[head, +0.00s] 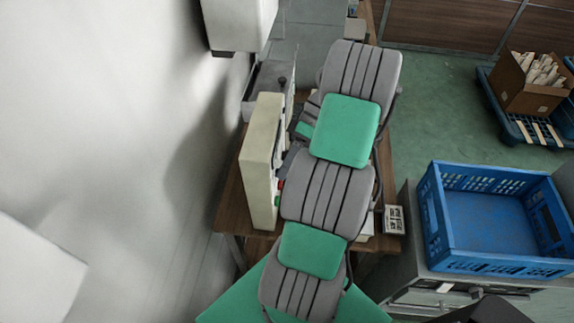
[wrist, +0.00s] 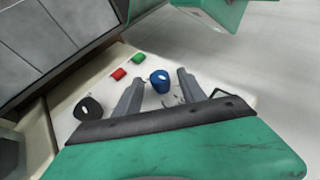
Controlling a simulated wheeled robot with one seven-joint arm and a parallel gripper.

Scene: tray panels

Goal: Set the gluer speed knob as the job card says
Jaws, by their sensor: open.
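In the wrist view a blue knob (wrist: 160,80) with a pale mark sits on the pale panel face (wrist: 65,124). My gripper (wrist: 160,76) is open, its two grey fingers on either side of the blue knob; I cannot tell whether they touch it. A black knob (wrist: 88,108) with a light mark is on the panel to the left. I cannot read labels saying which knob is the speed knob. The cream panel (head: 262,150) stands on edge in the head view, its controls mostly hidden by my arm.
A red button (wrist: 118,74) and a green button (wrist: 138,58) are beside the blue knob. A wooden table (head: 230,208) bears the panel, close to the white wall. A blue crate (head: 500,266) stands at right on a grey cabinet. A cardboard box (head: 525,97) is farther back.

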